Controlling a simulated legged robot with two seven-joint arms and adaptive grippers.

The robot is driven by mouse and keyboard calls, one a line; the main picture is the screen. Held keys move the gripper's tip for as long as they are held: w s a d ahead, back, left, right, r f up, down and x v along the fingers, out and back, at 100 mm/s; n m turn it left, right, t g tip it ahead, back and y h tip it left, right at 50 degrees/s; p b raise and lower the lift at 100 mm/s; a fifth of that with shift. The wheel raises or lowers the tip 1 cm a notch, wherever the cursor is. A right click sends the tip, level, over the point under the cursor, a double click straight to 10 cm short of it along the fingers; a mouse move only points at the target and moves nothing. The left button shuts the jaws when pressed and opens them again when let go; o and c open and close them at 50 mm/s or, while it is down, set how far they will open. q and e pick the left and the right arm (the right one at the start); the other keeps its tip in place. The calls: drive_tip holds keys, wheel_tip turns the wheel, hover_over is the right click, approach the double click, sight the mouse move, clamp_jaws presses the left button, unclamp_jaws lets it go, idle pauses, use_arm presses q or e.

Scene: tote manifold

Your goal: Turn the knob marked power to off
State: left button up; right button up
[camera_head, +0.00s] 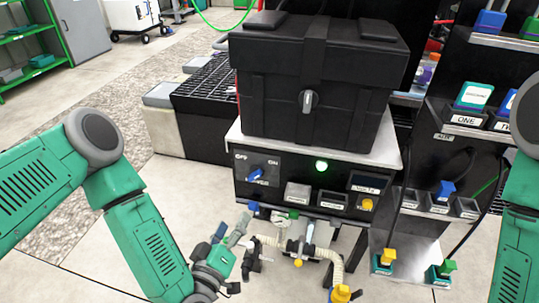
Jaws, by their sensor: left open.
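The power knob (256,174) is a small blue knob on the black front panel (282,164). OFF is printed to its upper left and ON to its upper right. The knob's handle is tilted, with its upper end to the right, toward ON. The label beneath it is only partly readable. A round green light (321,166) glows to the right of the knob. My left gripper (233,230) is open below and a little left of the knob, apart from it, with its fingers pointing up toward the panel. My right gripper is out of view; only my right arm shows at the right edge.
A large black case (318,70) stands on the metal top above the panel. A yellow button (367,204) and small labelled boxes are on the panel's right. Pipes with valves (299,247) stick out below. A rack (454,135) with coloured connectors stands at right.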

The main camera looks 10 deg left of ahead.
use_arm(q)
drive_tip(key=b, duration=0.1)
approach(251, 177)
drive_tip(key=w+d, duration=0.1)
drive_tip(key=d, duration=0.1)
drive_tip(key=shift+n+t, duration=0.3)
drive_tip(key=shift+t, duration=0.1)
drive_tip(key=w, duration=0.3)
drive_tip(key=w+a+b, duration=0.1)
drive_tip(key=w, duration=0.4)
drive_tip(key=shift+w+a+f+b, duration=0.25)
drive_tip(key=shift+w+f+b, duration=0.05)
drive_tip(key=shift+w+d, duration=0.2)
drive_tip(key=shift+d, duration=0.1)
drive_tip(key=shift+w+d+r, duration=0.1)
drive_tip(key=shift+d+r, duration=0.05)
drive_tip(key=shift+d, duration=0.2)
drive_tip(key=shift+a+y, duration=0.4)
drive_tip(key=shift+a, duration=0.1)
drive_tip(key=c, duration=1.1)
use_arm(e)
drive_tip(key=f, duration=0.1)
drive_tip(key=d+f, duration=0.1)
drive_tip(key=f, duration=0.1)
